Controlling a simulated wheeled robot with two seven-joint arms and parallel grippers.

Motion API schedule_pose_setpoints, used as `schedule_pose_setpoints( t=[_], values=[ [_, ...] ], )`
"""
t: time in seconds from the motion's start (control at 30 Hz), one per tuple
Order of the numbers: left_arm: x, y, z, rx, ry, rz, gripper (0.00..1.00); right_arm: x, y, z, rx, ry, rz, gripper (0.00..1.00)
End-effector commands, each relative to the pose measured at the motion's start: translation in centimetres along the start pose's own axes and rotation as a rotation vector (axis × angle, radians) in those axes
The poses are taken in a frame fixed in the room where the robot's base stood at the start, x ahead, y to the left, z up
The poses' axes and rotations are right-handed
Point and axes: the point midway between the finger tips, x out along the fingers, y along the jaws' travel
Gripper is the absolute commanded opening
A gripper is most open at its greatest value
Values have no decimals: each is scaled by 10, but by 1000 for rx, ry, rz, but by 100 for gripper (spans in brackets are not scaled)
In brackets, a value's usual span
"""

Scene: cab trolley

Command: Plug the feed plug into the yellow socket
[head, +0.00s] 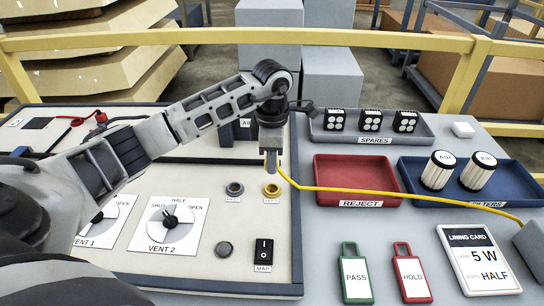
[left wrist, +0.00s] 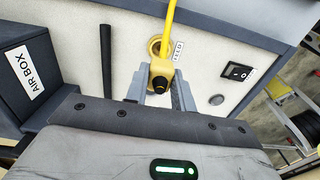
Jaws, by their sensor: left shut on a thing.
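My left gripper (head: 272,168) points down over the console panel, shut on the feed plug. In the left wrist view the gripper (left wrist: 161,92) has its two fingers on either side of the yellow plug (left wrist: 160,76), which has a dark round end. A yellow cable (head: 350,190) runs from the plug to the right across the table. The yellow socket (head: 271,190) is on the panel just below the fingertips; in the left wrist view it shows as a yellow ring (left wrist: 154,46) beside the FEED label, partly behind the plug. The plug appears apart from the socket. My right gripper is not in view.
The MAP switch (head: 263,249) and VENT 2 dial (head: 170,219) are nearer. The red REJECT tray (head: 357,171) is to the right, under the cable. The AIR BOX (left wrist: 26,68) shows at left.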

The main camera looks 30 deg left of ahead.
Motion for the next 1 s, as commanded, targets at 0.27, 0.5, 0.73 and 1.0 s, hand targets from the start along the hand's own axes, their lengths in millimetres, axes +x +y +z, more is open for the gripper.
schedule_pose_setpoints(
  t=[0.27,0.5,0.73,1.0],
  values=[
    [16,0,0,2,-1,-1,0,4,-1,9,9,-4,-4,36],
    [39,-1,0,2,0,-1,0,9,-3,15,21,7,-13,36],
    [55,0,0,2,0,0,0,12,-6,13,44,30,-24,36],
    [57,0,0,2,0,1,0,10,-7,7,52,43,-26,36]
  ],
)
